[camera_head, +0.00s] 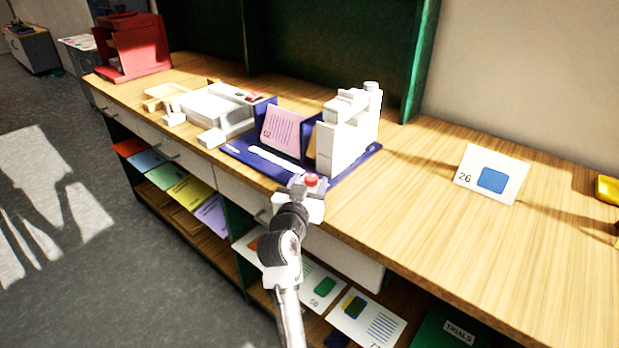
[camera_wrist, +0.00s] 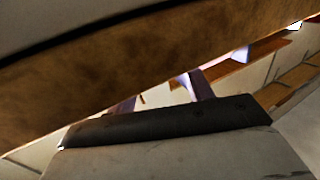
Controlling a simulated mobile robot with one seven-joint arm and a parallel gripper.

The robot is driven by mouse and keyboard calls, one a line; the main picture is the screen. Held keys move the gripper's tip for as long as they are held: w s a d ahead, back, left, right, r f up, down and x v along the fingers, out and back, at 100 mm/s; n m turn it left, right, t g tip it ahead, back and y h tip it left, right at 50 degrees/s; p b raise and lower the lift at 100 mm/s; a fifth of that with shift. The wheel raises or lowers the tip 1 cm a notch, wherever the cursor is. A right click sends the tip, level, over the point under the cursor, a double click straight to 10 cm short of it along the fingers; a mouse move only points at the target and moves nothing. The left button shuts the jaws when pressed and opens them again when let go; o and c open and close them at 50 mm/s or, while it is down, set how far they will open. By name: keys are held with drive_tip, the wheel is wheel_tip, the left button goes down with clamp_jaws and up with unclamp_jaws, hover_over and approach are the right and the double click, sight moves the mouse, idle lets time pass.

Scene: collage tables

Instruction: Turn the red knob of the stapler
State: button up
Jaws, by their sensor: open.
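The stapler appears to be the white upright machine (camera_head: 345,135) on a dark blue base (camera_head: 362,165) at the middle of the counter. A small red knob (camera_head: 311,181) shows at the base's front edge, right by my gripper (camera_head: 308,193); I cannot tell whether they touch. My gripper is at the counter's front edge, its fingers hard to make out in the head view. In the wrist view, my gripper (camera_wrist: 160,96) has two purplish fingers spread apart with nothing seen between them. The knob cannot be made out there.
A white machine (camera_head: 215,108) with a small red part stands left of the blue base. A pink card (camera_head: 281,131) stands on the base. A number card (camera_head: 491,175) stands at right, with clear counter before it. A brown surface (camera_wrist: 120,85) crosses the wrist view closely.

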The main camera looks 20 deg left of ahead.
drive_tip(key=shift+w, duration=0.4)
drive_tip(key=shift+c, duration=0.2)
drive_tip(key=c, duration=0.9)
drive_tip(key=h+b, duration=0.1)
drive_tip(key=m+h+b, duration=0.1)
drive_tip(key=b, duration=0.1)
drive_tip(key=m+h+b, duration=0.1)
drive_tip(key=shift+a+f, duration=0.25)
drive_tip(key=shift+f, duration=0.05)
drive_tip(key=m+g+h+b, duration=0.1)
drive_tip(key=m+h+b, duration=0.1)
drive_tip(key=h, duration=0.1)
drive_tip(key=m+g+h+b, duration=0.1)
drive_tip(key=m+h+b, duration=0.1)
drive_tip(key=h+b, duration=0.1)
drive_tip(key=shift+a+r, duration=0.2)
drive_tip(key=shift+h, duration=0.3)
drive_tip(key=o, duration=0.9)
drive_tip(key=shift+r, duration=0.1)
drive_tip(key=shift+o, duration=0.2)
